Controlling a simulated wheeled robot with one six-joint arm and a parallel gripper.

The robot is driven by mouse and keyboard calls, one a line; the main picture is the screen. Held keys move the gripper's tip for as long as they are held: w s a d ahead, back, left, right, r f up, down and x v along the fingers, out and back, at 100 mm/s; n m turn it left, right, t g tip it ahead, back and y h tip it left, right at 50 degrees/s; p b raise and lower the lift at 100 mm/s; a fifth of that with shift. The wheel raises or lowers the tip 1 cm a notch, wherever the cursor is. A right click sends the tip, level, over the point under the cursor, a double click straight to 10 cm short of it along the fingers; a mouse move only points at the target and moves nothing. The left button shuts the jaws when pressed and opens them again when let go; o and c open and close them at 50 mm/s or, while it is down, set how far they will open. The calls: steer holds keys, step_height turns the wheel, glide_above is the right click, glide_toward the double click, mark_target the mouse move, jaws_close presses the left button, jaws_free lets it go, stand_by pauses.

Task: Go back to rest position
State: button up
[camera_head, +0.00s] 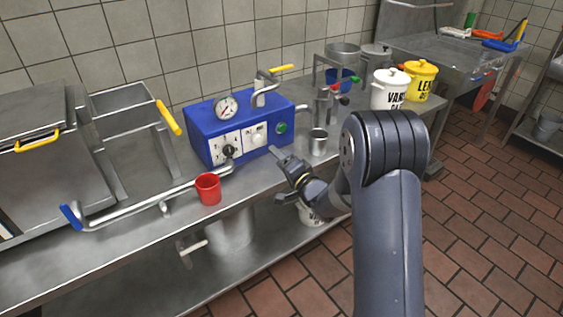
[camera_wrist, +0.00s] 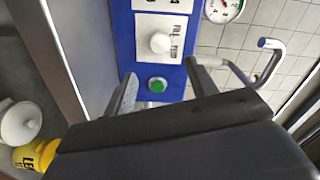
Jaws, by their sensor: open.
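My gripper (camera_head: 277,176) is open and empty in front of the blue control box (camera_head: 200,131), above the front edge of the steel counter. In the wrist view the two fingers (camera_wrist: 160,88) stand apart, with the box's panel and its green button (camera_wrist: 157,86) beyond them. A white knob (camera_wrist: 160,43) shows above the button there. My arm reaches in from the lower right of the head view. Whether the fingers touch the box cannot be told.
A red cup (camera_head: 208,189) stands at the counter's front edge, left of my gripper. A metal cup (camera_head: 318,142) stands near my forearm. A white pot (camera_head: 390,91) and a yellow pot (camera_head: 420,81) stand at the back right. The tiled floor (camera_head: 490,220) at right is clear.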

mark_target(259, 141)
steer(key=shift+s+d, duration=0.25)
steer(key=shift+s, duration=0.15)
steer(key=x, duration=1)
steer(key=shift+w+a, duration=0.25)
steer(key=shift+w, duration=0.1)
